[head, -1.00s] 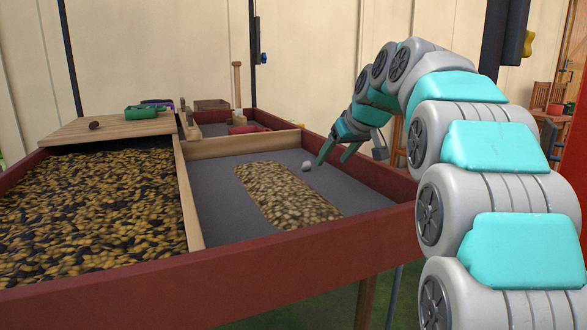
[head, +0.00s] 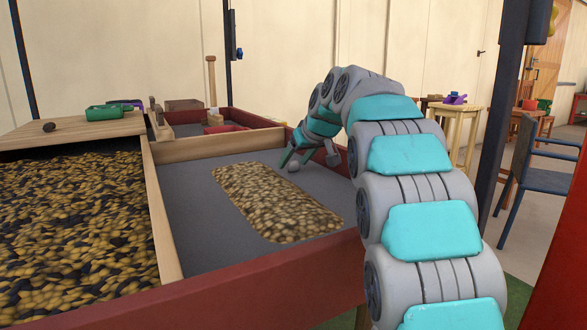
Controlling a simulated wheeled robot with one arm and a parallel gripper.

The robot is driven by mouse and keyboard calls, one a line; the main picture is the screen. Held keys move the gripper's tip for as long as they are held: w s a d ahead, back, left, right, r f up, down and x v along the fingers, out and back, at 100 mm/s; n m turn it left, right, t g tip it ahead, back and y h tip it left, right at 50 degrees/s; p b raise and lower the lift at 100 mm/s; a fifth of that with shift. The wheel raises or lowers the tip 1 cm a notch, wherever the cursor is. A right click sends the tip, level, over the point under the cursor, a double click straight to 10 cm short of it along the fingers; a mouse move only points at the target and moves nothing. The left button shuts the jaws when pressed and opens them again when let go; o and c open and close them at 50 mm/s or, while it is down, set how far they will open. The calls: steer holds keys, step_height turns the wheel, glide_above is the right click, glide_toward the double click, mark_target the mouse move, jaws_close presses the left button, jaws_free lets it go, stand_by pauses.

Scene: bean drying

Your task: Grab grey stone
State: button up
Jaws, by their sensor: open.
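My gripper (head: 295,158) is open and low over the bed.
A wooden divider (head: 163,232) separates this bed from a bean-filled bed on the left. A red rim (head: 260,268) runs along the front. A blue chair (head: 545,175) stands far right.

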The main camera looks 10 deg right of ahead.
steer(key=shift+w+a+f, duration=0.1)
steer(key=shift+w+f, duration=0.4)
jaws_close()
